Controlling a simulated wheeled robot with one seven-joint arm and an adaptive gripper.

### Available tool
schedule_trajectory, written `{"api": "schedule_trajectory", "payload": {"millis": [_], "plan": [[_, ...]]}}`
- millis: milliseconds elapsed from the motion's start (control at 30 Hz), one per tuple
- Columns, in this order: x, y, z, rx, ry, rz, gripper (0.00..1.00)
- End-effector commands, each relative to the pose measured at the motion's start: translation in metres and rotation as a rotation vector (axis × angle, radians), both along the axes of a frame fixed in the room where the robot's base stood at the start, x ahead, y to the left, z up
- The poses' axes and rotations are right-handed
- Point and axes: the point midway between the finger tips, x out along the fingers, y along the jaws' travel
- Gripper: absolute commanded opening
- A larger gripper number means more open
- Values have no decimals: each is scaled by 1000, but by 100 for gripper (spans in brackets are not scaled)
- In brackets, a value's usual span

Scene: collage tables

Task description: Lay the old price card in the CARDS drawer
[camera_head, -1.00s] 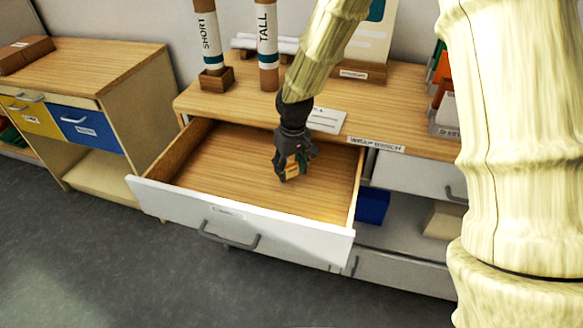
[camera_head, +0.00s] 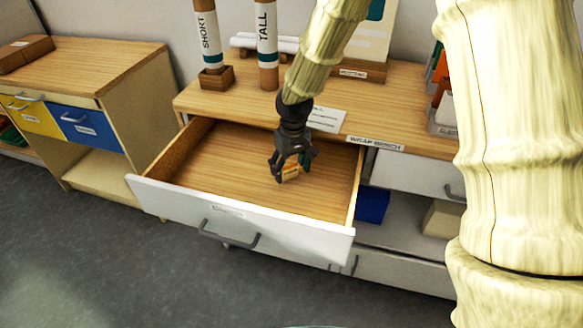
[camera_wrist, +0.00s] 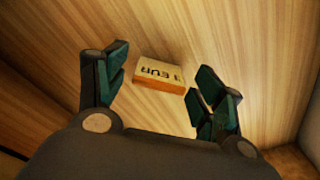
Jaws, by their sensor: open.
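The price card (camera_wrist: 159,73), a small pale block with an orange edge and dark lettering, lies on the wooden floor of the open drawer. In the head view the card (camera_head: 290,173) shows just below my gripper's fingers. My gripper (camera_head: 291,172) is open over the drawer, with its fingers apart on either side of the card; in the wrist view the card lies between and slightly beyond the fingertips, seemingly touching neither. The white-fronted drawer (camera_head: 240,228) is pulled out from the bench; its label is too small to read.
The wrap bench top (camera_head: 420,131) holds a white paper (camera_head: 326,119), the SHORT tube (camera_head: 208,40) and the TALL tube (camera_head: 267,45). The drawer floor around the card is bare. A side cabinet with a yellow and a blue drawer (camera_head: 88,130) stands at the left.

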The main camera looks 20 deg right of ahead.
Motion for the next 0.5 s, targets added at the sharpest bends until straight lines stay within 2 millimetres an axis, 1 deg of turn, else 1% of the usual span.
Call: {"api": "schedule_trajectory", "payload": {"millis": [167, 500], "plan": [[-1, 0, 20, 1, -3, -1, 68], [-5, -1, 75, 1, -4, -1, 68]]}}
